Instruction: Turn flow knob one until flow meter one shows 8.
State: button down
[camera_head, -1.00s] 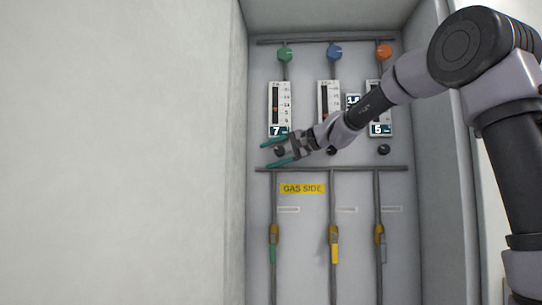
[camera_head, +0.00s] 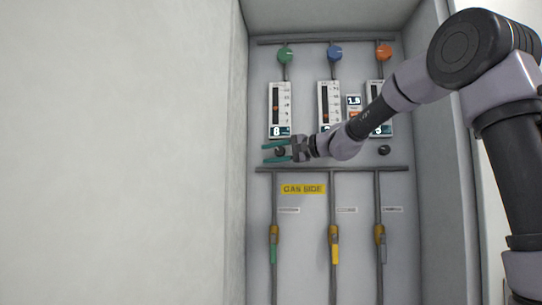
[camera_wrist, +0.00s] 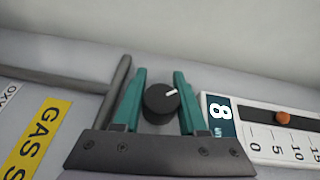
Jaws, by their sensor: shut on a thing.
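Flow knob one, a black round knob (camera_wrist: 158,104) with a white pointer line, sits between the two green fingers of my gripper (camera_wrist: 160,76) in the wrist view. My gripper (camera_head: 268,153) is shut on it, with one finger on each side. In the head view the knob (camera_head: 280,151) is below flow meter one (camera_head: 280,105), the left meter. Its digital display (camera_wrist: 220,110) reads 8 in the wrist view. The orange float (camera_wrist: 283,117) stands between the 5 and 10 marks.
Flow meter two (camera_head: 324,92) and flow meter three (camera_head: 373,92) stand to the right, partly behind my arm. The right black knob (camera_head: 384,150) is uncovered. A horizontal pipe (camera_head: 345,169) and a yellow GAS SIDE label (camera_head: 303,189) lie just below my gripper.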

jog(key=shift+c, duration=2.3)
grip_release()
jog(key=v, duration=1)
jog(key=shift+s+d, duration=0.2)
jog(key=shift+d, duration=0.15)
